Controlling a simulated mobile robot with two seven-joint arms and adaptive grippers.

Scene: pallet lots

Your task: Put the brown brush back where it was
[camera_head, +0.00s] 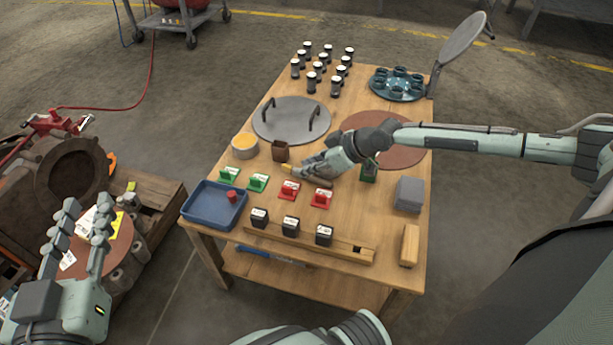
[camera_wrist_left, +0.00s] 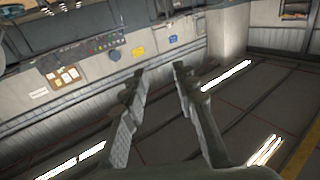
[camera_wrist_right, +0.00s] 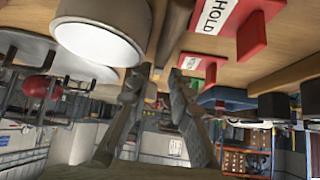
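My right gripper (camera_head: 304,172) is low over the middle of the table, just right of a small brown square cup (camera_head: 280,152). The brown brush (camera_wrist_right: 174,34) runs as a dark rod between the fingertips of the right gripper in the right wrist view.
Near the right gripper are green stands (camera_head: 258,182), red stands (camera_head: 321,198) and a round tub (camera_head: 245,146). A blue tray (camera_head: 213,208) sits at the left corner. A lid with handles (camera_head: 284,122) and several black-and-white jars (camera_head: 312,82) stand behind.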

